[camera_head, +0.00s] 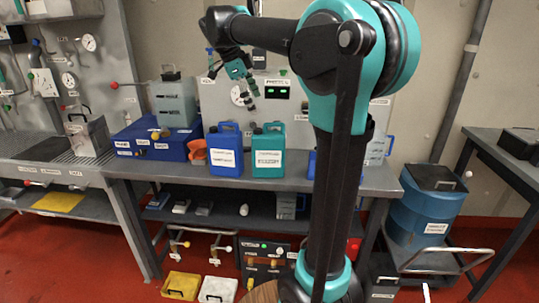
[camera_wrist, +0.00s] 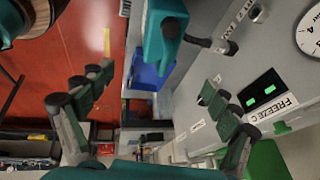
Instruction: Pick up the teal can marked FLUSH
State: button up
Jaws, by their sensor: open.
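A teal can (camera_head: 268,143) with a white label stands upright on the grey bench, just right of a blue can (camera_head: 224,142); its label is too small to read. My gripper (camera_head: 247,96) is open and empty, above and behind the cans, near the upright panel, apart from the teal can. In the wrist view my gripper (camera_wrist: 156,78) has its two fingers spread wide. A teal body with a dark cap (camera_wrist: 160,35) shows at the top there, probably the teal can, with a blue shape (camera_wrist: 152,72) below it.
A blue case (camera_head: 155,140) and an orange item (camera_head: 196,150) stand left of the cans. The panel with green displays (camera_head: 268,92) rises behind them. My arm hides part of the bench's right side. A blue drum (camera_head: 430,205) stands at the right.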

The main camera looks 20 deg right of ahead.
aim_at(273, 134)
jog(key=x, duration=1.4)
jog(key=shift+w+d+f, duration=0.1)
jog(key=shift+d+f, duration=0.05)
jog(key=shift+f, duration=0.15)
jog(key=shift+c, duration=0.2)
jog(key=c, duration=1.6)
jog(key=shift+r, duration=0.1)
